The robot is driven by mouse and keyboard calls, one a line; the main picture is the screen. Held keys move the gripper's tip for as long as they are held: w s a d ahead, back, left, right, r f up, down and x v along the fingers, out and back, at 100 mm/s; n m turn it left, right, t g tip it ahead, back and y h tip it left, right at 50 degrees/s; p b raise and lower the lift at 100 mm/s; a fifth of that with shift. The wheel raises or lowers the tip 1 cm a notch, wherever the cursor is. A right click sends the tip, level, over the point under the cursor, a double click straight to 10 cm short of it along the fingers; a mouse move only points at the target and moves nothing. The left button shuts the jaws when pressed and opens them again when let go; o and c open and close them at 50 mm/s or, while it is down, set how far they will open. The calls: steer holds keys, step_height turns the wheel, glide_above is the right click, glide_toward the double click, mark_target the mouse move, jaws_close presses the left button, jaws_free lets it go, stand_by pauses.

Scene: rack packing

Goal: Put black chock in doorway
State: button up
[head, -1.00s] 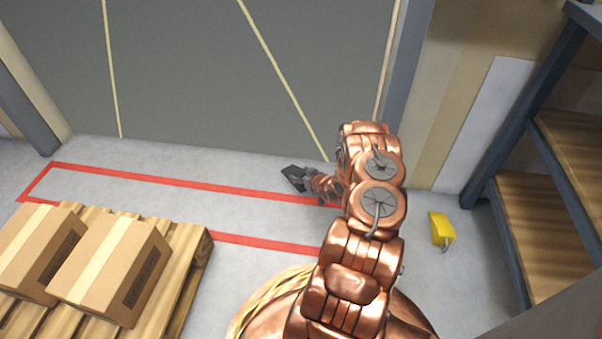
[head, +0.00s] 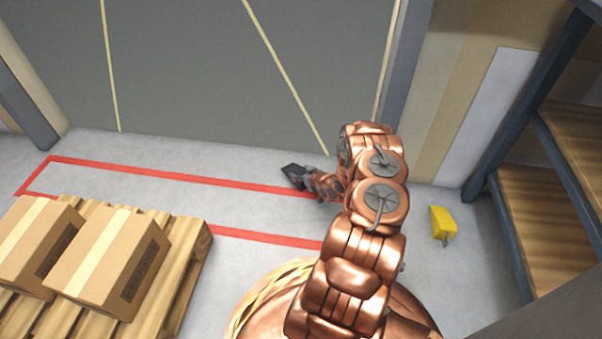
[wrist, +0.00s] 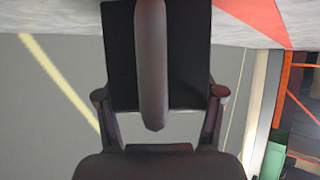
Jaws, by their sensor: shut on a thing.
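The black chock (head: 293,171) is held in front of the grey doorway (head: 210,75), near the red floor outline (head: 180,179). My gripper (head: 306,180) is shut on it, at the end of my copper arm. In the wrist view the chock (wrist: 183,55) fills the upper middle between the fingers of my gripper (wrist: 158,98), with the grey doorway surface behind. I cannot tell whether the chock touches the floor.
A yellow chock-like block (head: 442,224) lies on the floor at the right, beside a shelf rack (head: 511,140). A wooden pallet (head: 190,262) with cardboard boxes (head: 112,262) stands at the left front. The floor between pallet and doorway is clear.

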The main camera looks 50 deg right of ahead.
steer(key=shift+f, duration=0.45)
steer(key=o, duration=1.8)
steer(key=shift+o, duration=0.2)
steer(key=v, duration=1.2)
steer(key=shift+r, duration=0.1)
